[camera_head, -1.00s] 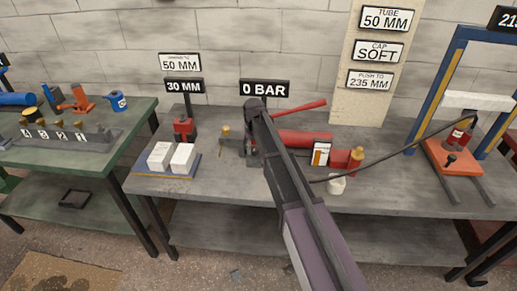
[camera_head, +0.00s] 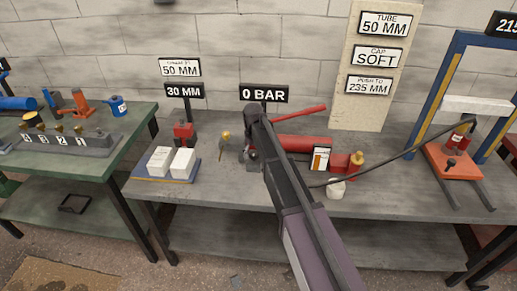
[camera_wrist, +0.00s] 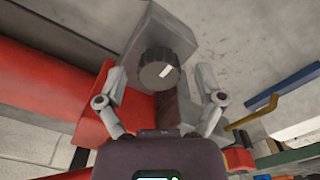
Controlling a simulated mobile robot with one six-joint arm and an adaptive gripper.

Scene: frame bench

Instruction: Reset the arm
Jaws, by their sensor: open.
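My gripper (camera_wrist: 162,82) is open in the wrist view, with one grey finger on each side of a dark round knob (camera_wrist: 158,72) with a white mark. The knob sits on a grey block (camera_wrist: 152,38) beside a red body. I cannot tell whether the fingers touch it. In the head view my arm reaches over the bench to the pump, a red cylinder (camera_head: 305,144) with a red lever (camera_head: 300,115). My arm hides the knob there. A brass-ended piece (camera_head: 225,136) stands just left, and a yellow bent handle (camera_wrist: 252,112) shows in the wrist view.
A sign (camera_head: 264,94) behind the pump reads 0 BAR. White blocks on a tray (camera_head: 164,179) lie to the left. A white cup (camera_head: 336,188) and a black hose (camera_head: 405,154) lie right, leading toward a blue press frame (camera_head: 435,95).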

